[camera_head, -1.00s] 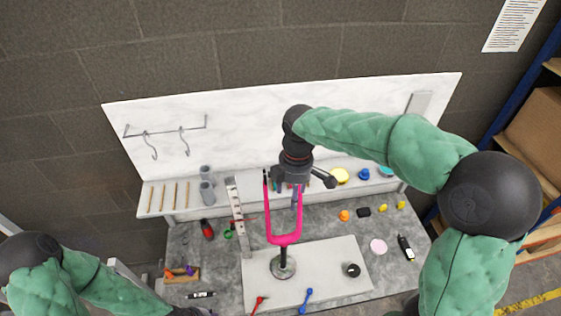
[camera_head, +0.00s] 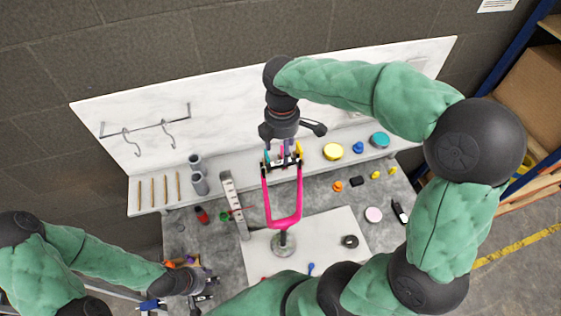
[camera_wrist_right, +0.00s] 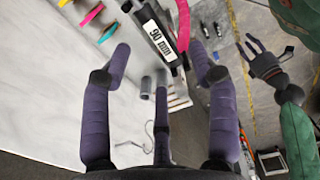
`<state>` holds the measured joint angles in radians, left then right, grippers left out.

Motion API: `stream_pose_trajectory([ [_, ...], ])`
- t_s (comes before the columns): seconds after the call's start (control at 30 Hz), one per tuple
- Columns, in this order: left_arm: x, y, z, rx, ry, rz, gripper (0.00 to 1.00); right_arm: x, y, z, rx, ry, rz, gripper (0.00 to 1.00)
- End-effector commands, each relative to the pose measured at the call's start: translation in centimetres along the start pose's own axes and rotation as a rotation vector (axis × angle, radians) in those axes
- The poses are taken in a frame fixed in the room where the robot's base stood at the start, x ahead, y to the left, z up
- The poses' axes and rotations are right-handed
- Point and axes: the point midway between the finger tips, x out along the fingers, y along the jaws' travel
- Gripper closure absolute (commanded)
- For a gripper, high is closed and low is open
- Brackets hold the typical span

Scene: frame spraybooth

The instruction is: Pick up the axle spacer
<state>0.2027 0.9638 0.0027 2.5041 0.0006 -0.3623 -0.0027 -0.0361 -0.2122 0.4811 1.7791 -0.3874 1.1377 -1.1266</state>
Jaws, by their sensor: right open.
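I cannot tell for certain which piece is the axle spacer. A black ring (camera_head: 350,241) lies on the white mat right of the stand. A black bar with a white numbered label (camera_wrist_right: 157,38) is close beyond my right fingers. A pink fork (camera_head: 285,222) stands upright, legs up, on a round base; part of it shows in the wrist view (camera_wrist_right: 183,25). My right gripper (camera_head: 283,143) is above the fork tips, open and empty, its purple fingers spread (camera_wrist_right: 160,68). My left gripper (camera_head: 208,288) is low at the front left, open, and shows in the wrist view (camera_wrist_right: 250,43).
A white back panel (camera_head: 230,110) carries two hooks. Grey cups (camera_head: 199,183) and several brown sticks stand on the rear shelf. A toothed grey strip (camera_head: 233,203) is left of the fork. Small coloured pieces and a pink disc (camera_head: 373,215) lie at the right. Cardboard boxes stand far right.

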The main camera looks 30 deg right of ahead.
Motion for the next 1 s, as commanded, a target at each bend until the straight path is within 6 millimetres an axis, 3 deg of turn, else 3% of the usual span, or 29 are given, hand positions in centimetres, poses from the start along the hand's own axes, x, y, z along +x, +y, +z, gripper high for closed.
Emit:
stream_pose_trajectory([
  [0.23, -0.3, 0.1, -0.1, 0.0, 0.001, 0.0, 0.6, 1.6, 0.1, 0.0, 0.0, 0.0, -0.002, 0.41],
  [0.53, -1.1, 0.4, 0.0, 0.0, 0.001, 0.0, 0.6, 5.5, 0.2, -0.2, 0.0, 0.0, -0.001, 0.41],
  [0.83, -1.1, 0.4, 0.0, 0.0, 0.001, 0.0, 0.6, 6.1, 0.3, -0.2, 0.0, 0.0, 0.0, 0.41],
  [0.87, -1.1, 0.4, 0.0, 0.0, 0.001, 0.0, 0.6, 6.1, 0.3, -0.2, 0.0, 0.0, 0.0, 0.43],
  [1.0, -1.1, 0.4, 0.0, 0.0, 0.001, 0.0, 0.6, 6.1, 0.3, -0.2, 0.0, 0.0, 0.001, 0.83],
])
